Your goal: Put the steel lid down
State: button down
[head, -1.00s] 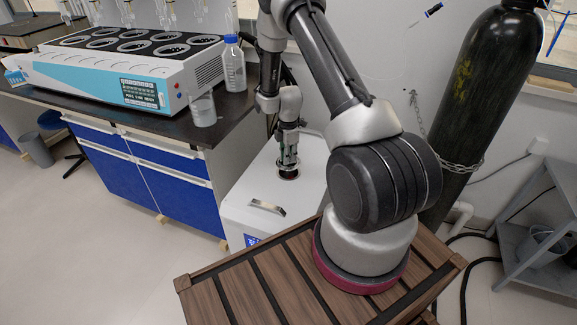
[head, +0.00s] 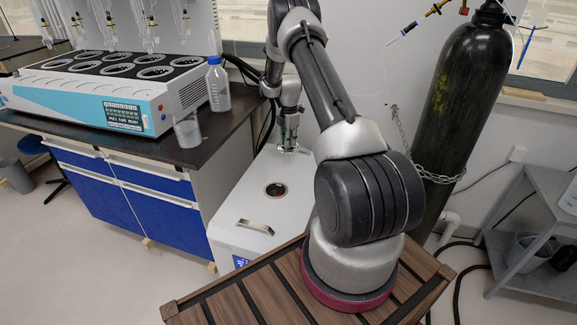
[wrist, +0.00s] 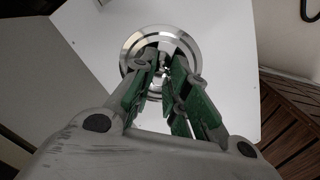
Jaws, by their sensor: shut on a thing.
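The steel lid (wrist: 131,52) is a round shiny disc with concentric rings, seen from above in the wrist view. My gripper (wrist: 163,72), with green finger pads, is shut on the middle of the lid. In the head view my gripper (head: 288,138) is small and points down, behind the round opening in the white box's top. The lid is hard to make out there. The white box (head: 237,205) has a dark round opening (head: 275,190) in its top, uncovered in the head view.
A bench with a multi-place heater (head: 140,98), a bottle (head: 218,85) and a beaker (head: 187,130) stands to the left. A chained black gas cylinder (head: 455,110) stands right.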

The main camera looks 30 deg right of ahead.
notch_tip(320, 180, down, 10)
jog(key=shift+s+r, duration=0.1)
jog(key=shift+r, duration=0.1)
jog(key=shift+a, duration=0.1)
jog(key=c, duration=1.4)
grip_release()
jog(key=shift+f, duration=0.1)
